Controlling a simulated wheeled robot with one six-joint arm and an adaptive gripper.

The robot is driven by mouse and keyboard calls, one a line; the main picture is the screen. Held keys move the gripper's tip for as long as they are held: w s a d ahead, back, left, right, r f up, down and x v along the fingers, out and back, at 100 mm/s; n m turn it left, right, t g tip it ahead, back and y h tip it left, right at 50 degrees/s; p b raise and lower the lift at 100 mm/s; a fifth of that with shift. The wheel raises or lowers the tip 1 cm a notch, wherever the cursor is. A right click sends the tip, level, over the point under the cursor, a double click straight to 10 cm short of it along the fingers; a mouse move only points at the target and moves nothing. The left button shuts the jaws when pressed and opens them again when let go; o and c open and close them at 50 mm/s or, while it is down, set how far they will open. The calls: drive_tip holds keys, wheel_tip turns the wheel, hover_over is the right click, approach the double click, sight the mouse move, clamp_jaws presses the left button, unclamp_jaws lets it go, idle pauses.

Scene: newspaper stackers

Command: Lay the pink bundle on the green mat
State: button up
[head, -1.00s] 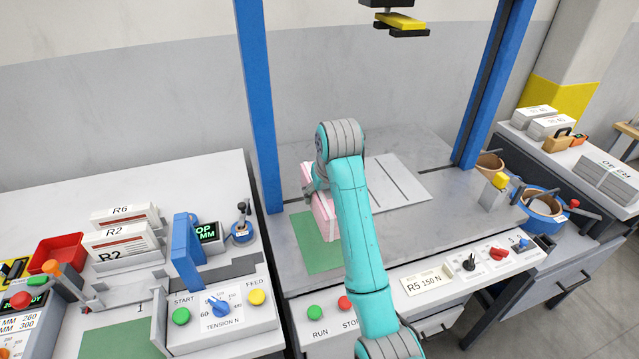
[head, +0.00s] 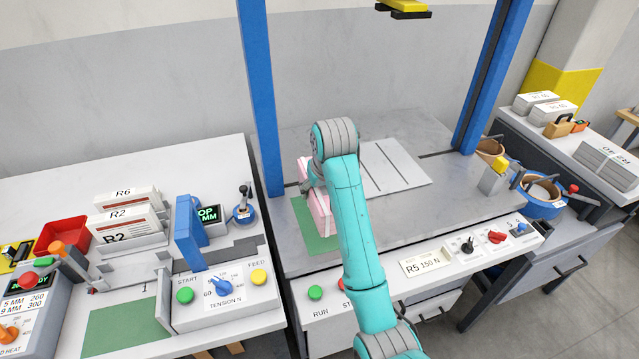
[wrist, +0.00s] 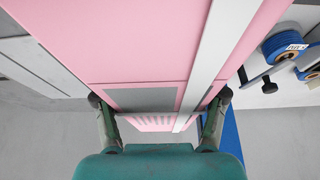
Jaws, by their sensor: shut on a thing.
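My gripper (wrist: 160,118) is shut on the pink bundle (wrist: 150,45), one finger at each side of it. A pale strap runs along the bundle, and a grey patch shows near my fingers. In the head view the pink bundle (head: 320,212) appears stood up or steeply tilted, over the green mat (head: 311,240) on the grey bench. My arm hides part of the bundle and of the mat's right side. I cannot tell whether the bundle touches the mat.
Blue posts (head: 262,100) flank the bench. A slotted light plate (head: 405,180) lies right of my arm. On the left table are another green mat (head: 125,330), white R2 and R6 bundles (head: 130,222) and a red tray (head: 62,235). Buttons line the bench front.

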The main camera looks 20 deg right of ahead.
drive_tip(key=shift+f, duration=2.55)
drive_tip(key=shift+f, duration=0.6)
drive_tip(key=o, duration=1.9)
drive_tip(key=shift+f, duration=0.15)
drive_tip(key=shift+s+r, duration=0.1)
drive_tip(key=shift+r, duration=0.15)
drive_tip(key=s, duration=1.2)
drive_tip(key=shift+s+r, duration=0.15)
drive_tip(key=shift+r, duration=0.25)
